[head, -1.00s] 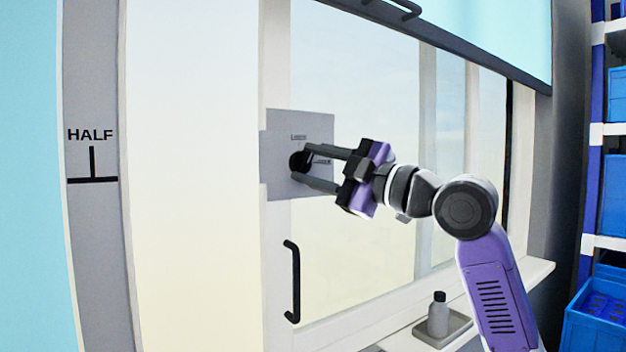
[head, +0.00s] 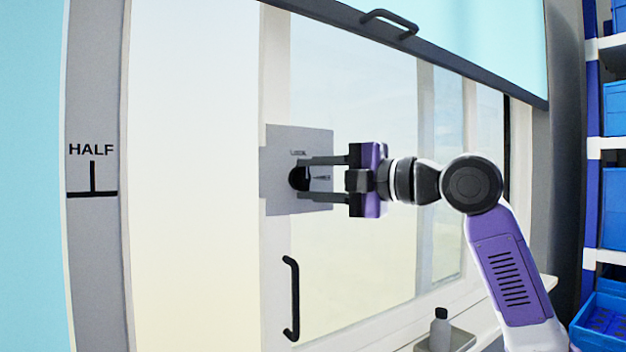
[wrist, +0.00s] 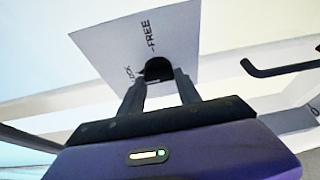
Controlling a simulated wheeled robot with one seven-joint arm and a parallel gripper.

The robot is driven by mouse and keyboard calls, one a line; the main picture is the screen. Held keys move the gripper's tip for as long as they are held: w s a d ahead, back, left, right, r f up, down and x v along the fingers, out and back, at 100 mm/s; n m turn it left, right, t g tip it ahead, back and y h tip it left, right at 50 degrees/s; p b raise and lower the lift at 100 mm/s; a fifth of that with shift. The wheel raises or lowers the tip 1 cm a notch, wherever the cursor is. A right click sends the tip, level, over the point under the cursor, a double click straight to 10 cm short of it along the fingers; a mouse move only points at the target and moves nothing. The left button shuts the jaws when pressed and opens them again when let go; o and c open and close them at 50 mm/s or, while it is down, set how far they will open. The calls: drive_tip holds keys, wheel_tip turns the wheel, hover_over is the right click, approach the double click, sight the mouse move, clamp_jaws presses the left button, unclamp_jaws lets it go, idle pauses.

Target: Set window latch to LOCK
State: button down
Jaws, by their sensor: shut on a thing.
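The window latch is a round black knob (head: 299,178) on a grey plate (head: 283,138) fixed to the white window frame. In the wrist view the knob (wrist: 158,68) sits on the plate (wrist: 108,50) between marks that read LOCK (wrist: 128,73) and FREE (wrist: 149,36). My gripper (head: 306,178) points left at the plate, with one finger above the knob and one below it. It is shut on the knob. The fingers hide part of the knob, so I cannot tell which mark its pointer faces.
A black window handle (head: 291,298) is below the plate. A blue blind with a dark bottom bar (head: 430,45) hangs above my arm. A small bottle (head: 440,330) stands in a tray on the sill. Shelves with blue bins (head: 615,205) are at the right.

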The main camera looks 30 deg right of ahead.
idle(0.3)
drive_tip(key=c, duration=0.8)
unclamp_jaws()
drive_tip(key=shift+c, duration=0.2)
drive_tip(key=v, duration=0.7)
drive_tip(key=shift+s, duration=0.4)
drive_tip(key=shift+d, duration=0.15)
